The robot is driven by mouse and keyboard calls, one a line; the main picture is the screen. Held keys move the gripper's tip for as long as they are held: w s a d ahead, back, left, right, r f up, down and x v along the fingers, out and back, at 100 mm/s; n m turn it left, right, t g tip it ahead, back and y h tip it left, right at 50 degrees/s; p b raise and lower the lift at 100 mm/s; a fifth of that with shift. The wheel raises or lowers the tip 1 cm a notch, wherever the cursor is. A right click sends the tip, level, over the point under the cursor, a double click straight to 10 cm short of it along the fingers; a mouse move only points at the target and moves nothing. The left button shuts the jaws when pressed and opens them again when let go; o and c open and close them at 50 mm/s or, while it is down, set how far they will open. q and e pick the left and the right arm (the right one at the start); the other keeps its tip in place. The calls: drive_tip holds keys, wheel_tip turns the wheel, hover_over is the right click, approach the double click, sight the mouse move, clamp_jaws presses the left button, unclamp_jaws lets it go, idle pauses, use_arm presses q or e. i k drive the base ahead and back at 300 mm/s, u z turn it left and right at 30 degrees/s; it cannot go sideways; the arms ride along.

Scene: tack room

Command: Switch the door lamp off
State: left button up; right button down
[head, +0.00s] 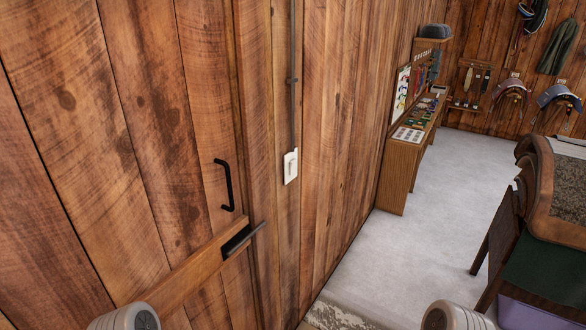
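A white wall switch (290,166) is fixed to the wooden wall just right of the door (165,130). A thin grey conduit runs straight up from it. Its lever is too small to tell which way it is set. The door lamp itself is not in view. Only rounded grey parts of my two arms show at the bottom edge, one at left and one right of the middle. Both grippers are out of view, and nothing of mine touches the switch.
The plank door has a black pull handle (226,185) and a dark latch (241,240) jutting out. A wooden cabinet (397,184) stands along the wall farther on. A saddle on a stand (556,190) is at right. Grey floor (425,220) between them is clear.

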sight(293, 163)
drive_tip(key=u, duration=0.55)
drive_tip(key=k, duration=1.3)
drive_tip(key=z, duration=0.55)
drive_tip(key=i, duration=1.7)
drive_tip(key=u, duration=0.9)
drive_tip(key=i, duration=0.25)
drive_tip(key=u, duration=0.25)
